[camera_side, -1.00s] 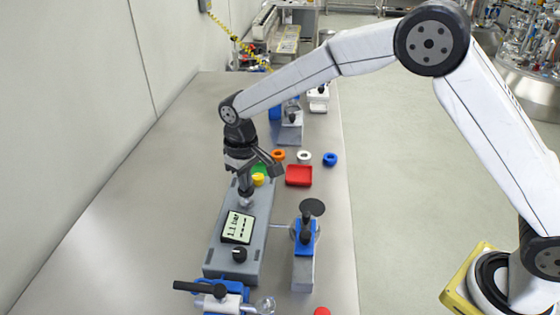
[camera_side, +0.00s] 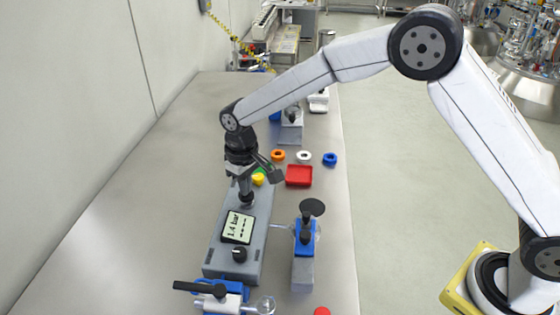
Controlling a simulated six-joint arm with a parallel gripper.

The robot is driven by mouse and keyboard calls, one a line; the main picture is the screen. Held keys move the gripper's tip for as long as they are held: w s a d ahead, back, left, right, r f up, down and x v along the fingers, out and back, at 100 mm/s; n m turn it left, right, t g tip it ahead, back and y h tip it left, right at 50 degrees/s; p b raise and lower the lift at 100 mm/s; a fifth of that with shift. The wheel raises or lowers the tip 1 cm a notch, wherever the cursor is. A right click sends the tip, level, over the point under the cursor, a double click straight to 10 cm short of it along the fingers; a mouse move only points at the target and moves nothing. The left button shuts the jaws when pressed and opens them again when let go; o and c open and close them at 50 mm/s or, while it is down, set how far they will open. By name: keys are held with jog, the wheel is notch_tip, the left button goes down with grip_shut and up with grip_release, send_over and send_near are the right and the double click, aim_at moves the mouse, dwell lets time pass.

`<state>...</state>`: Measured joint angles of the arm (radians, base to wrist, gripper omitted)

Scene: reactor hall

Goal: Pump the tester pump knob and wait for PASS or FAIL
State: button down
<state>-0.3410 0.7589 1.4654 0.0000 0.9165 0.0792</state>
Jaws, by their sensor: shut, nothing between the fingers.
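The grey tester (camera_side: 259,238) lies lengthwise on the bench. Its tilted display (camera_side: 238,227) reads what looks like 1.4 bar with dashes below; neither PASS nor FAIL shows. A black dial (camera_side: 239,254) sits at its near end. My gripper (camera_side: 246,196) is shut and points down over the tester's far end, at the pump knob (camera_side: 247,205). The fingertips appear to touch the knob's top, and they hide part of it. A thin line joins the tester's right side to a blue-bodied valve (camera_side: 305,236) with a black round handle on a grey block.
A blue and white valve with a black lever (camera_side: 215,292) stands at the near end. Orange (camera_side: 278,155), white (camera_side: 303,157) and blue (camera_side: 330,159) rings and a red tray (camera_side: 299,175) lie beyond the tester. The bench's left side is clear.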

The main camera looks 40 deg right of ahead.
jog(key=shift+f, duration=0.3)
dwell(0.4)
jog(key=shift+r, duration=2.55)
jog(key=shift+f, duration=2.35)
dwell(0.5)
jog(key=shift+r, duration=2.35)
jog(key=shift+r, duration=0.1)
